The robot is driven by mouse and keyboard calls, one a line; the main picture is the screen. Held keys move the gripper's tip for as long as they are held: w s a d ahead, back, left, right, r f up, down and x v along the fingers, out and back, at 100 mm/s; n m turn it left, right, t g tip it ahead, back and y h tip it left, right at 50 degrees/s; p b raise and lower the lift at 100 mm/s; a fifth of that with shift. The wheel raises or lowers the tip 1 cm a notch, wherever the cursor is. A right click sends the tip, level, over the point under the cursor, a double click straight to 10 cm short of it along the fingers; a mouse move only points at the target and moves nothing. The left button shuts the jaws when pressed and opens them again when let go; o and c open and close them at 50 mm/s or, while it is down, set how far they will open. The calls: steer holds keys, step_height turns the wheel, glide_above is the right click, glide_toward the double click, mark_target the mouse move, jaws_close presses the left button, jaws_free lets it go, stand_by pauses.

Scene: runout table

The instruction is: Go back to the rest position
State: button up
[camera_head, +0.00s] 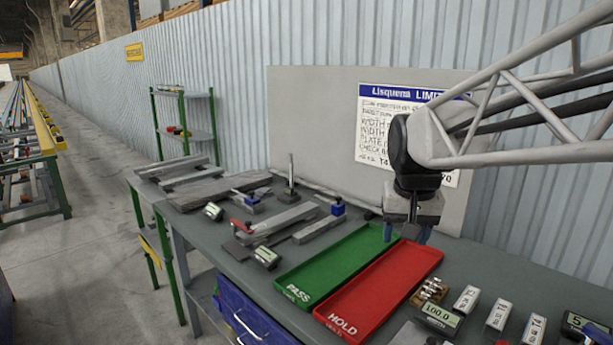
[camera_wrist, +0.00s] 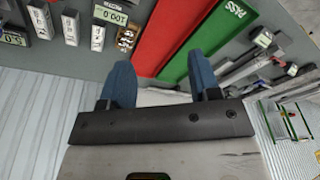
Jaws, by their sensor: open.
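My gripper (camera_head: 405,233) hangs with its blue fingers pointing down above the back end of the two trays. It is open, and nothing shows between its fingers in the wrist view (camera_wrist: 162,75). The green tray marked PASS (camera_head: 310,275) and the red tray marked HOLD (camera_head: 365,300) lie side by side on the bench and look empty. In the wrist view, the red tray (camera_wrist: 165,35) and the green tray (camera_wrist: 205,30) show beyond the fingers. The arm reaches in from the right in the head view.
Metal bars and gauges (camera_head: 285,218) lie on the bench (camera_head: 218,243) left of the trays. A small block of metal pins (camera_head: 430,291), a display reading 100.0 (camera_head: 440,316) and several white labelled blocks (camera_head: 498,315) stand at right. A grey board with a notice (camera_head: 315,120) stands behind.

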steer(key=s+f, duration=0.5)
steer(key=s, duration=0.4)
steer(key=s+f+n, duration=0.1)
steer(key=s+f, duration=0.4)
steer(key=s, duration=0.5)
steer(key=shift+s+d+t, duration=0.2)
steer(key=shift+s+t, duration=0.05)
steer(key=shift+t, duration=0.05)
steer(key=shift+c, duration=0.5)
stand_by(0.6)
